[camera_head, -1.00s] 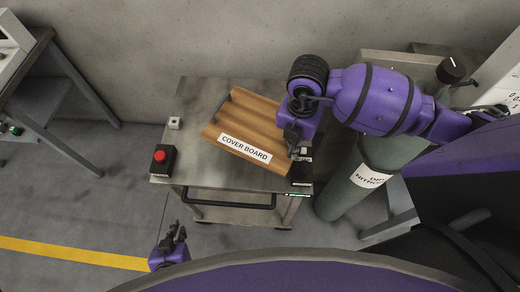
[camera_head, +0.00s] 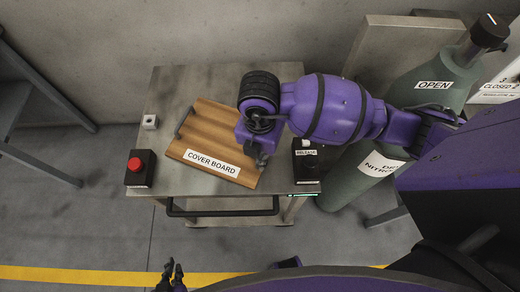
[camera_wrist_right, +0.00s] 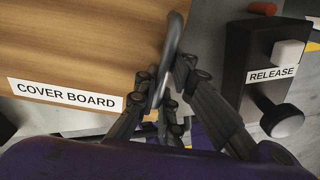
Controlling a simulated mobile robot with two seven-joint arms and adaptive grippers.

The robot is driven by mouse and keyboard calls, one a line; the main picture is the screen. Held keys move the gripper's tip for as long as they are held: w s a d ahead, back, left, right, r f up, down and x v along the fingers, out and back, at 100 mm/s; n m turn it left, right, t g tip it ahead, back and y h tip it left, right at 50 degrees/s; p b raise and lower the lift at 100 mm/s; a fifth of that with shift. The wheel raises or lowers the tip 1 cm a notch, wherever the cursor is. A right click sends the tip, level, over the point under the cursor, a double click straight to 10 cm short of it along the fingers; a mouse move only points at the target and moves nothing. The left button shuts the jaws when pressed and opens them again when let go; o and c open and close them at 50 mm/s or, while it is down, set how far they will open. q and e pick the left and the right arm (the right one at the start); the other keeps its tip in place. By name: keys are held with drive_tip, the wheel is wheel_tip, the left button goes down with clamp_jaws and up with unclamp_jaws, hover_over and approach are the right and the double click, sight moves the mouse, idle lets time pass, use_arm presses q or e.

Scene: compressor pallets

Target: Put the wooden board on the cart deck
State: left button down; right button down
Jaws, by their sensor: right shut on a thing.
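The wooden board (camera_head: 222,124), labelled COVER BOARD, is over the metal cart deck (camera_head: 190,85) and turned at an angle to it. I cannot tell whether it touches the deck. A grey handle (camera_head: 183,122) shows at its left side. My right gripper (camera_wrist_right: 168,88) is shut on the metal handle (camera_wrist_right: 172,45) at the board's right edge; in the head view my arm partly covers that edge. The board (camera_wrist_right: 85,40) fills the upper left of the wrist view. My left gripper (camera_head: 174,269) is empty in front of the cart, its fingertips slightly apart.
A red button box (camera_head: 136,168) stands at the deck's front left corner, with a small pale block (camera_head: 150,122) behind it. A black RELEASE box (camera_head: 306,162) is at the front right. A green gas cylinder (camera_head: 345,185) stands right of the cart.

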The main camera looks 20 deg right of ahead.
drive_tip(key=shift+w+r, duration=0.15)
drive_tip(key=shift+r, duration=0.1)
drive_tip(key=shift+f, duration=0.15)
drive_tip(key=c, duration=2.4)
unclamp_jaws()
drive_tip(key=shift+f, duration=0.15)
drive_tip(key=o, duration=0.5)
use_arm(q)
drive_tip(key=shift+w+r, duration=0.2)
drive_tip(key=shift+w, duration=0.1)
use_arm(e)
drive_tip(key=shift+o, duration=0.2)
